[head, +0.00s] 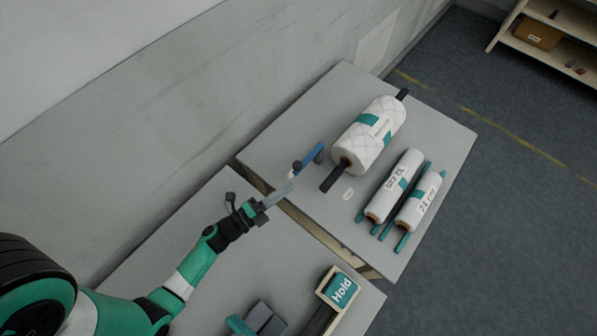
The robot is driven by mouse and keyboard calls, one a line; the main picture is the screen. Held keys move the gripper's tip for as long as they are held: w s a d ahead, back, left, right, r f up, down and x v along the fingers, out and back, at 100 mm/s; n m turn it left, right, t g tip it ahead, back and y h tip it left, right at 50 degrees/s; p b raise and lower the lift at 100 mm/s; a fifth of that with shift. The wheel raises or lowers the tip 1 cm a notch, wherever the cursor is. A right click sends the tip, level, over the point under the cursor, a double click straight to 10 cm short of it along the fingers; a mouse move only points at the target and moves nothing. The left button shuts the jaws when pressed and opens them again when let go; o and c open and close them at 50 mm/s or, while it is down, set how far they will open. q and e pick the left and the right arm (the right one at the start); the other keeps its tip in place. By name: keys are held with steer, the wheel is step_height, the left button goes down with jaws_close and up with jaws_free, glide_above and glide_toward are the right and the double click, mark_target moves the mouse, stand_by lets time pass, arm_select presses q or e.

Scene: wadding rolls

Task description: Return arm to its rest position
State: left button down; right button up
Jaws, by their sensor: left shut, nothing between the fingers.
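My left arm comes in from the lower left, and its gripper (288,189) is above the gap between two grey tables. Its fingers are closed together with nothing between them. The fingertips are close to a blue-handled tool (310,158) with a dark knob; I cannot tell whether they touch. My right gripper is not in view.
A large quilted white roll (372,138) on a dark bar lies on the far table (290,130). Two smaller labelled rolls, one (395,186) beside the other (420,201), lie on teal rods. A "Hold" box (341,290) stands on the near table (190,215).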

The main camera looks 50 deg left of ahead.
arm_select(q)
steer(key=shift+s+a+f+p, duration=0.15)
steer(key=shift+s+a, duration=0.1)
steer(key=shift+s, duration=0.75)
steer(key=shift+s+a+p, duration=0.15)
steer(key=shift+s+a, duration=0.05)
steer(key=shift+s, duration=0.8)
